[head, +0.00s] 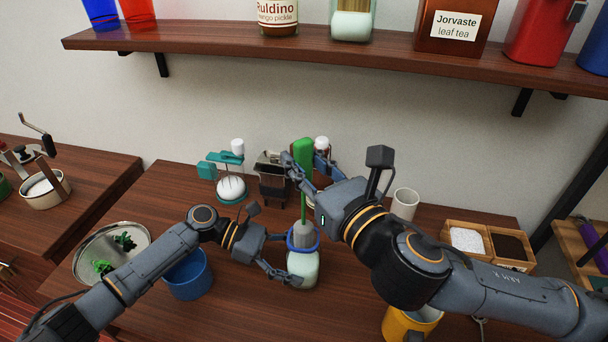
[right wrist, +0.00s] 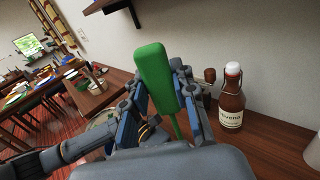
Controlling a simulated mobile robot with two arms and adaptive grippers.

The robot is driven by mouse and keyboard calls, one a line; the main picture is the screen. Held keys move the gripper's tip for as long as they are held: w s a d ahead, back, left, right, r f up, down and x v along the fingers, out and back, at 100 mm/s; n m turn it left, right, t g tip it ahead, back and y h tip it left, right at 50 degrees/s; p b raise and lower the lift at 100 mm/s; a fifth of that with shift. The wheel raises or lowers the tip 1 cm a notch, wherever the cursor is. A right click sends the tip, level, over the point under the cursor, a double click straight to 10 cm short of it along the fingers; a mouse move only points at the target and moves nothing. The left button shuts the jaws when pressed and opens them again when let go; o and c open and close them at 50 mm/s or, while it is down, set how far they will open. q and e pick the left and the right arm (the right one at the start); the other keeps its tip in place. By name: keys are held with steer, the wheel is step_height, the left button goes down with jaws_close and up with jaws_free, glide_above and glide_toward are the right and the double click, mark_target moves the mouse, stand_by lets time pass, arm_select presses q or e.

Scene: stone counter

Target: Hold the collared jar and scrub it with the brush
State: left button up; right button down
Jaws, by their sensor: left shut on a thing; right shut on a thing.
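The jar (head: 302,270) is pale and whitish with a blue collar (head: 316,243) around its neck. It stands on the wooden counter, near the middle of the head view. My left gripper (head: 284,257) is shut on the jar from the left side. The brush has a green handle (head: 304,152) and a thin green shaft, and its greyish head (head: 303,231) is at the jar's mouth, inside the collar. My right gripper (head: 306,172) is shut on the brush handle, which also shows between its fingers in the right wrist view (right wrist: 157,75). The brush's lowest end is hidden.
A blue cup (head: 187,278) stands left of the jar, a yellow mug (head: 410,322) right. A metal plate with greens (head: 92,246) lies at left. Behind stand a teal-and-white device (head: 230,188), a stoppered bottle (right wrist: 231,100) and a white cup (head: 404,204). A shelf (head: 380,52) hangs above.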

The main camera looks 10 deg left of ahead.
steer(key=shift+r, duration=4.75)
arm_select(q)
steer(key=o, duration=1.1)
steer(key=shift+o, duration=0.2)
